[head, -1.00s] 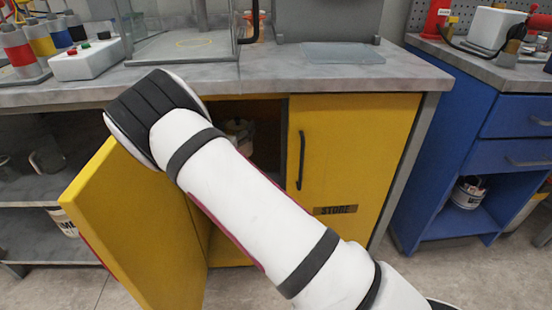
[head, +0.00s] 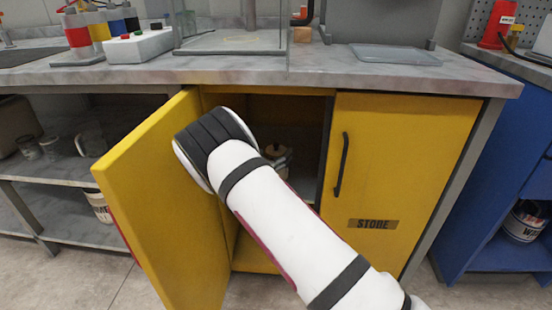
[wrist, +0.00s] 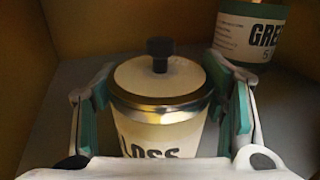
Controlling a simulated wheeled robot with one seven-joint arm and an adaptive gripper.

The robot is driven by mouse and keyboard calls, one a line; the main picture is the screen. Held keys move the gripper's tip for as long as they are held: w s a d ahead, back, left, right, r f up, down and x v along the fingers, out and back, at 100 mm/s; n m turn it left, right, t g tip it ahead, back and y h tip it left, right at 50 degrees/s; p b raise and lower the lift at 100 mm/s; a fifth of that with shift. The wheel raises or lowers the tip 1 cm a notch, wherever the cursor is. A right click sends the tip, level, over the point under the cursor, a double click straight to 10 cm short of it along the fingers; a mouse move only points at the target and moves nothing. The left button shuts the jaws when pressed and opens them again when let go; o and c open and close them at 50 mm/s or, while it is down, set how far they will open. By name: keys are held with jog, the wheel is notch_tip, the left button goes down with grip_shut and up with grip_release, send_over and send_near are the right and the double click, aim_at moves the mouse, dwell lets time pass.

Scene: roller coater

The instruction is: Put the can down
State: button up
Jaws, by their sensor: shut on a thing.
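The can (wrist: 160,110), with a pale body, a metal-rimmed lid, a black knob and lettering reading "LOSS", stands upright in the wrist view. My gripper (wrist: 160,82) is shut on it, one teal-padded finger at each side. The can is inside the yellow cupboard, above or on its grey floor (wrist: 65,85); I cannot tell whether its base touches, as the base is hidden.
A second can (wrist: 262,38) with a green-edged label stands behind to the right. The yellow cupboard door (head: 165,200) is open on the left. The right door (head: 405,170), marked STORE, is shut. The worktop (head: 300,68) spans above the opening.

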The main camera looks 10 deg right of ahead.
dwell(0.3)
jog(key=o, duration=1.9)
jog(key=shift+f, duration=0.2)
jog(key=shift+o, duration=0.2)
jog(key=shift+r, duration=0.2)
jog(key=p+v, duration=0.4)
jog(key=v, duration=0.8)
jog(key=shift+f, duration=0.1)
